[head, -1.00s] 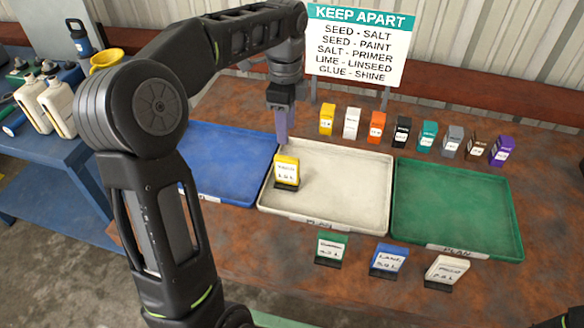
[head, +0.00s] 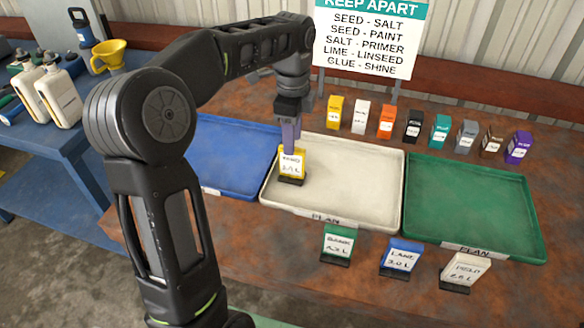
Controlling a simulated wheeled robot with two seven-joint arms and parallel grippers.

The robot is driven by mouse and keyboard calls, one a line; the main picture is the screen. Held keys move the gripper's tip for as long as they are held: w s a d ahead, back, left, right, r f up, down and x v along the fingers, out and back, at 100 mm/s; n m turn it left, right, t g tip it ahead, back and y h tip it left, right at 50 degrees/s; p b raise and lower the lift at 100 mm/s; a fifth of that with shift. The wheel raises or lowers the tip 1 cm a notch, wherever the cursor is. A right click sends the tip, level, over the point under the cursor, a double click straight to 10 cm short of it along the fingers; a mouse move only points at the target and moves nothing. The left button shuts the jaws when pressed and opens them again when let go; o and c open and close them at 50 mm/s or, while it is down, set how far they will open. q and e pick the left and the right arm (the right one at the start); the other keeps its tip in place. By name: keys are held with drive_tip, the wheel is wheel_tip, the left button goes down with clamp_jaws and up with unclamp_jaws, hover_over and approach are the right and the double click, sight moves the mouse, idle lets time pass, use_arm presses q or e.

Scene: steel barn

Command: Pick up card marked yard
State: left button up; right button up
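A yellow card with a white label (head: 291,165) stands in a dark base at the left part of the white tray (head: 350,205). Its small lettering is hard to read and may say yard. My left gripper (head: 290,147) points down at the card, its fingertips at the card's top edge. One finger hides the other, so I cannot tell whether it is open or shut on the card. My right gripper is not in view.
A blue tray (head: 225,187) lies left and a green tray (head: 470,205) right. Green (head: 337,243), blue (head: 400,258) and whitish (head: 465,270) cards stand in front. Several coloured cards stand behind, below the keep-apart sign (head: 370,38). A blue bench (head: 55,145) stands left.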

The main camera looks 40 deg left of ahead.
sight(292, 175)
use_arm(q)
drive_tip(key=shift+f, duration=0.85)
drive_tip(key=shift+s+f+p, duration=0.1)
drive_tip(key=shift+f+p, duration=0.3)
drive_tip(key=shift+f, duration=2.25)
drive_tip(key=shift+c, duration=0.6)
clamp_jaws()
